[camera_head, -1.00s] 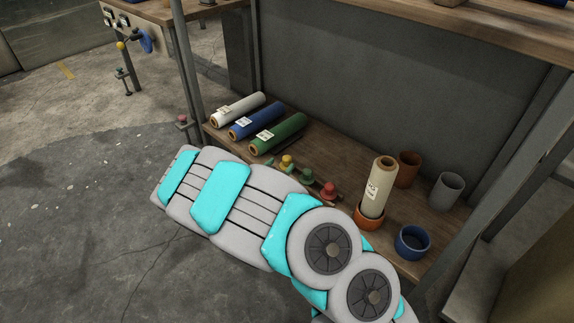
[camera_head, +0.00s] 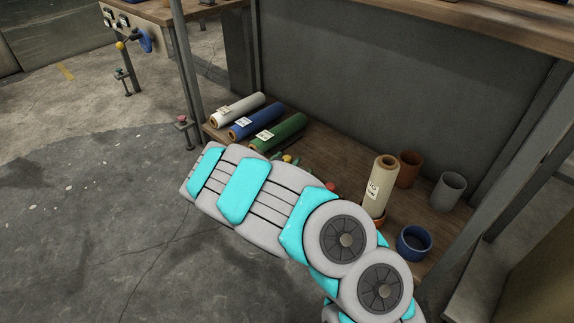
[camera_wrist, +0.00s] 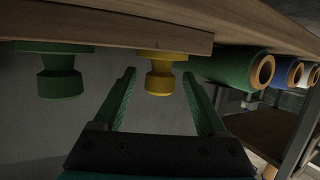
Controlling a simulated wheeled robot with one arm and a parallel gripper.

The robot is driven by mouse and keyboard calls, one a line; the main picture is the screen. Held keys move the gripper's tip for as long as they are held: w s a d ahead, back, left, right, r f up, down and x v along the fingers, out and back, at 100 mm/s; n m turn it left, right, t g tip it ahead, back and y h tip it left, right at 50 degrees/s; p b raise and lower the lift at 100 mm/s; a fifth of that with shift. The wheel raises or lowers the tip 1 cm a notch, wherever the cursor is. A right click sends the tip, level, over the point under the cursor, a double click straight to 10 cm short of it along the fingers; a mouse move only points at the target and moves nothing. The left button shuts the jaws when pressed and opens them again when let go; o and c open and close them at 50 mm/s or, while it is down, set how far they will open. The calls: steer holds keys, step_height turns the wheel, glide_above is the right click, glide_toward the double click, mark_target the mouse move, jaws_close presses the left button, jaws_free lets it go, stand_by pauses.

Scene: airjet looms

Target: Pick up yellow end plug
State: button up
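The yellow end plug (camera_wrist: 159,83) hangs down in the wrist view, which looks upside down, with its wide flange against the wooden shelf board. My gripper (camera_wrist: 158,75) is open, its two green fingers on either side of the plug in the picture, with a gap on each side. How deep the plug sits between the fingertips is hard to tell. In the head view only the top of the yellow end plug (camera_head: 287,158) shows above my arm, and my gripper is hidden there.
A green plug (camera_wrist: 61,83) stands beside the yellow one. White (camera_head: 238,108), blue (camera_head: 256,121) and green (camera_head: 278,135) rolls lie on the shelf (camera_head: 340,155). A cream roll (camera_head: 379,185) stands upright near brown (camera_head: 409,170), grey (camera_head: 447,192) and blue (camera_head: 413,243) cups.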

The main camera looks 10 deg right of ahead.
jaws_close()
stand_by(0.4)
steer(key=shift+r, duration=0.1)
